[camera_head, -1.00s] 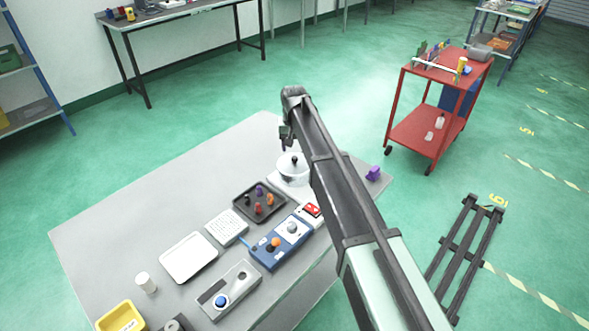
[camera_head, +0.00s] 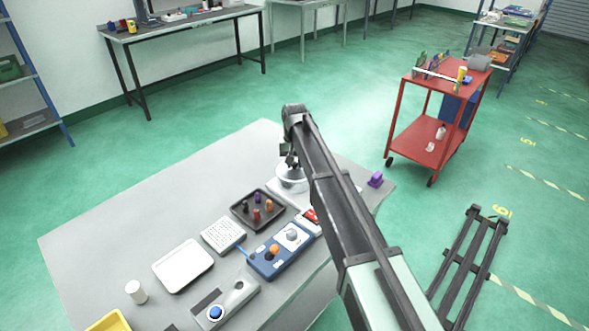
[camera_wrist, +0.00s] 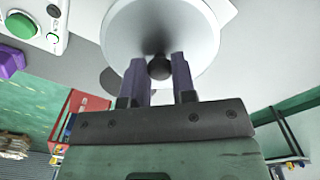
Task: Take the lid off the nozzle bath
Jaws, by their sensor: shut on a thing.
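The nozzle bath (camera_head: 293,184) is a pale round vessel near the far right edge of the grey table, partly behind my arm. Its lid (camera_wrist: 195,45) is a pale disc with a dark round knob (camera_wrist: 159,68), filling the top middle of the wrist view. My gripper (camera_wrist: 158,75) is shut on the knob, with one purple finger on each side. In the head view my gripper (camera_head: 291,160) is directly above the bath. I cannot tell whether the lid rests on the bath's rim or is slightly raised.
A dark tray (camera_head: 238,213) with several coloured pieces is in front of the bath. A blue control box (camera_head: 265,263) and a white tray (camera_head: 160,272) lie nearer. A purple object (camera_head: 376,179) is right of the bath. The table's far left is clear.

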